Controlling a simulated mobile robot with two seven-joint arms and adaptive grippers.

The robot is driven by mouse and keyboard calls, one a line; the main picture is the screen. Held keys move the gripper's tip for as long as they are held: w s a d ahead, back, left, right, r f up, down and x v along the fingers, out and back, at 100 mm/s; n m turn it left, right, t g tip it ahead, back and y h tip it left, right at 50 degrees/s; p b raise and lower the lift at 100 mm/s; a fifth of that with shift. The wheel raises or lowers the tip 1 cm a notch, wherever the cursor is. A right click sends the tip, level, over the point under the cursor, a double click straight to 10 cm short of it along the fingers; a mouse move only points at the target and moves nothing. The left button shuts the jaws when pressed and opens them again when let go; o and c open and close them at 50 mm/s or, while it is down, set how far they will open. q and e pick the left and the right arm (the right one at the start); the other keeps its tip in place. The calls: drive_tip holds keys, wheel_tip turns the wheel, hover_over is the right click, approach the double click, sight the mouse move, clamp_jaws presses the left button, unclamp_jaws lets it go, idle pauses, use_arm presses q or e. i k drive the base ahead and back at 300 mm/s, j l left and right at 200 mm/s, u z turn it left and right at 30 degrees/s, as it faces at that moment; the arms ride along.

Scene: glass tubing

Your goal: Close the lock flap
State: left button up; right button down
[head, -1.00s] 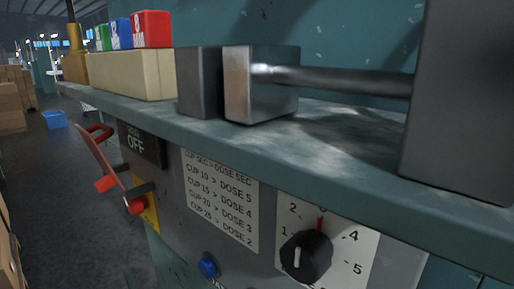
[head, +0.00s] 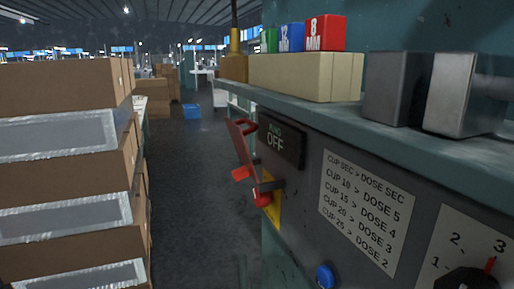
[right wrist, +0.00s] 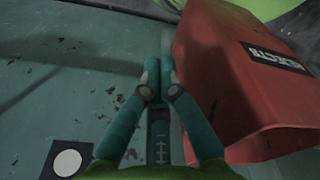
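I see no part clearly marked as the lock flap. In the head view, a red hinged piece (head: 241,143) like a flap or lever stands tilted outward on the left side of the machine, beside the OFF sign (head: 281,141). Below it are a red knob (head: 262,198) and a yellow plate (head: 274,212). In the right wrist view, my right gripper (right wrist: 158,82) has its fingertips together with nothing visible between them. A large red body with a dark label (right wrist: 245,80) is close on its right; I cannot tell whether they touch. My left gripper is not in view.
A ledge (head: 320,108) carries a cream block (head: 305,76), coloured boxes (head: 325,33) and metal blocks (head: 455,95). A blue button (head: 325,276) and dial (head: 472,280) are on the front. Stacked cartons (head: 60,170) stand left; the aisle floor (head: 195,190) between is clear.

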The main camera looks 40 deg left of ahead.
sight(237, 135)
drive_tip(key=j+z, duration=0.25)
drive_tip(key=z, duration=0.15)
drive_tip(key=k+j+z, duration=0.1)
drive_tip(key=j+z, duration=0.15)
drive_tip(key=z, duration=0.2)
drive_tip(key=k+j+z, duration=0.15)
drive_tip(key=z, duration=0.25)
drive_tip(key=k+j+z, duration=0.15)
drive_tip(key=z, duration=0.3)
drive_tip(key=k+j+z, duration=0.1)
drive_tip(key=z, duration=0.3)
drive_tip(key=k+j+z, duration=0.1)
drive_tip(key=j+z, duration=0.3)
drive_tip(key=k+z, duration=0.15)
drive_tip(key=z, duration=0.25)
drive_tip(key=k+j+z, duration=0.15)
drive_tip(key=z, duration=0.3)
drive_tip(key=k+z, duration=0.2)
drive_tip(key=z, duration=0.2)
drive_tip(key=k+j+z, duration=0.15)
drive_tip(key=k+j, duration=0.15)
drive_tip(key=k+j+z, duration=0.15)
drive_tip(key=k, duration=0.4)
drive_tip(key=k+j+z, duration=0.2)
drive_tip(key=k, duration=0.2)
drive_tip(key=k+j+z, duration=0.15)
drive_tip(key=k, duration=0.3)
